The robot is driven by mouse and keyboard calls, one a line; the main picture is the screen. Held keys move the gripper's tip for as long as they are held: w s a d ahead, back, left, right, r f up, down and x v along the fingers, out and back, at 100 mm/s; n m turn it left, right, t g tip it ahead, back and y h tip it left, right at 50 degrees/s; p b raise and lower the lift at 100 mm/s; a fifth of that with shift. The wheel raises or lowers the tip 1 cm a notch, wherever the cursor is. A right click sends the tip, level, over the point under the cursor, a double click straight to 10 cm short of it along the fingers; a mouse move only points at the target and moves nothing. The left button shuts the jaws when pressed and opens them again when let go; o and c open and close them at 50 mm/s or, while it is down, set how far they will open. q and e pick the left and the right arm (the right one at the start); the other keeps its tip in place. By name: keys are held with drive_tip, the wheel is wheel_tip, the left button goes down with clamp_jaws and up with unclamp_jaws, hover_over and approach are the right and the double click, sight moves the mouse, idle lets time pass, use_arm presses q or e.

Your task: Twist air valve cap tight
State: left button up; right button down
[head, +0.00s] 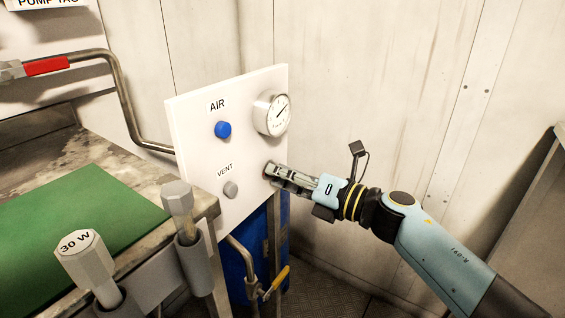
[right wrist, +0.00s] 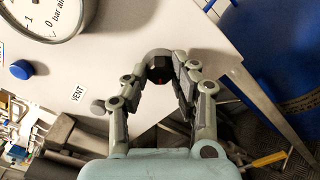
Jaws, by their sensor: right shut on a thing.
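The air valve cap (right wrist: 158,66), a small dark round piece with a reddish spot at its middle, sits on the white panel (head: 245,185), below the gauge. My right gripper (head: 270,169) reaches in from the right and is shut on the cap. In the right wrist view, the fingers of the same gripper (right wrist: 160,76) lie on both sides of the cap. My left gripper is not in view.
The panel carries a blue AIR knob (head: 223,129), a grey VENT knob (head: 231,190) and a round gauge (head: 272,114). A pipe with a yellow-handled valve (head: 275,283) runs below. Grey-handled tools (head: 86,262) stand at the green-matted bench (head: 75,225).

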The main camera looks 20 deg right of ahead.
drive_tip(key=shift+m+p, duration=2.85)
drive_tip(key=shift+m, duration=1.35)
drive_tip(key=c, duration=1.1)
unclamp_jaws()
drive_tip(key=shift+d, duration=0.1)
drive_tip(key=v, duration=1.2)
drive_tip(key=shift+f, duration=0.1)
